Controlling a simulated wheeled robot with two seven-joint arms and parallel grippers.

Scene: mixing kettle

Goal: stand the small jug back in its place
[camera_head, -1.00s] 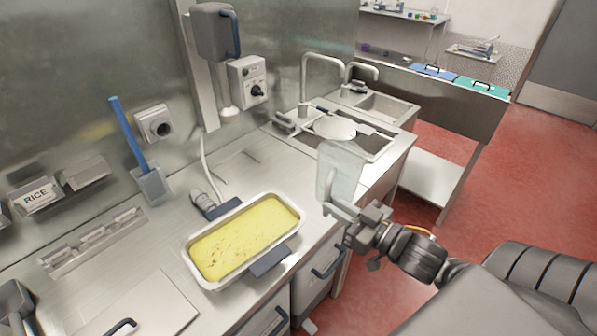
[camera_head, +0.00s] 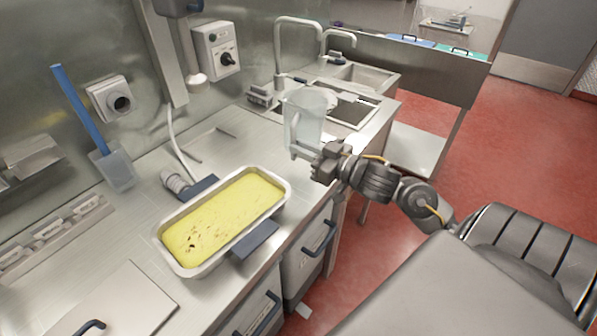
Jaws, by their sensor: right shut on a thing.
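The small jug (camera_head: 304,118) is a clear, pale see-through vessel, held roughly upright above the counter's right end, in front of the sink. My right gripper (camera_head: 318,158) is shut on it at its lower right side; the fingertips are partly hidden by the gripper body. The jug appears raised clear of the counter, though its exact height is hard to tell. My left gripper is out of view.
A metal pan of yellow food (camera_head: 222,222) with dark handles sits on the counter (camera_head: 150,190). A sink (camera_head: 352,108) with taps lies behind the jug. A blue-handled scraper (camera_head: 80,110) leans at the left wall. Bare counter shows between pan and sink.

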